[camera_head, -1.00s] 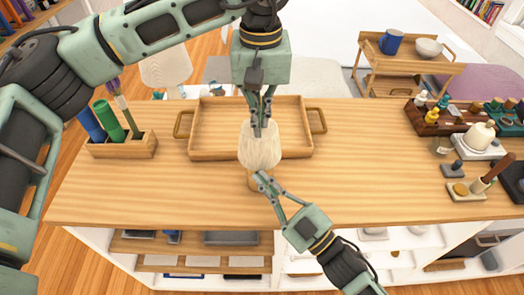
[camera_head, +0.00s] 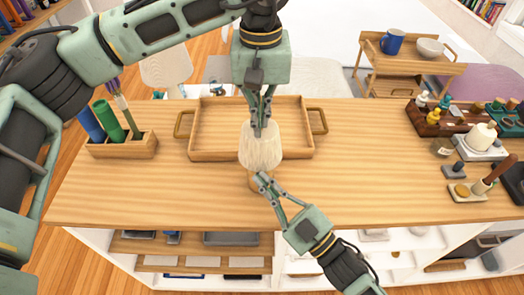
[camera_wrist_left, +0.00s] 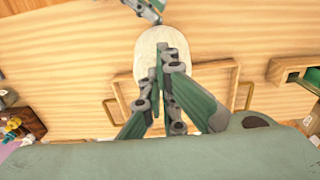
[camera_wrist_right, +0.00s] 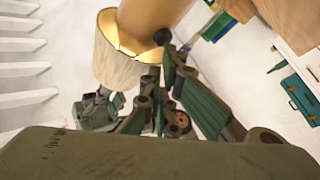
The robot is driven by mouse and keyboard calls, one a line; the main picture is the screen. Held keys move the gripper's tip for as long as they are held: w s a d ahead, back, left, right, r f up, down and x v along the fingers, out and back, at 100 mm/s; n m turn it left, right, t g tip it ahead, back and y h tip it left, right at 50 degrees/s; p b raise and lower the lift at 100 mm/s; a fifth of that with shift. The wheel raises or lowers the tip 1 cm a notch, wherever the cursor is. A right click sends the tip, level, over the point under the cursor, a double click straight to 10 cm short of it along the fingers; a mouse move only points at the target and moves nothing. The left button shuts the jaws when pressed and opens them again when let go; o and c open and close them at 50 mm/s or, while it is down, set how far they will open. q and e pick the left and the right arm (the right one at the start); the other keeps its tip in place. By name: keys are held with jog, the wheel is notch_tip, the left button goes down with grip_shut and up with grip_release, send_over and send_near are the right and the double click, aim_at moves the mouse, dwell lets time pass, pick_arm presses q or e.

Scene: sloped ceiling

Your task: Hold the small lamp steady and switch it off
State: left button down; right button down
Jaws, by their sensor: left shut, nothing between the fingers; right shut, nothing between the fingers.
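The small lamp has a pale ribbed shade (camera_head: 260,150) and a wooden base (camera_head: 256,184), and stands upright near the middle of the table. My left gripper (camera_head: 259,130) is shut and points down at the top of the shade; I cannot tell whether it touches. It also covers part of the shade (camera_wrist_left: 150,50) in the left wrist view. My right gripper (camera_head: 262,179) is shut beside the base, below the shade. The right wrist view shows its fingertips close to a dark round knob (camera_wrist_right: 161,37) on the base (camera_wrist_right: 150,22). The shade's inside (camera_wrist_right: 118,40) looks golden.
A wooden tray (camera_head: 215,153) with handles lies right behind the lamp. A wooden holder (camera_head: 125,148) with rolls and brushes stands at the left. Several small items and a dark rack (camera_head: 437,122) fill the right end. The table (camera_head: 370,150) is clear between.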

jog(key=shift+s+f, duration=0.1)
jog(key=shift+s, duration=2.3)
jog(key=shift+d, duration=0.1)
jog(key=s+a+f+n, duration=0.1)
jog(key=s+f+n, duration=0.1)
jog(key=n, duration=0.7)
jog(key=s+a+f+n+g, duration=0.1)
jog(key=s+n, duration=0.2)
jog(key=n, duration=0.7)
jog(key=shift+s+f, duration=0.35)
jog(key=shift+f, duration=0.05)
jog(key=shift+w+a, duration=0.1)
jog(key=shift+w+a, duration=0.1)
jog(key=shift+w, duration=4.25)
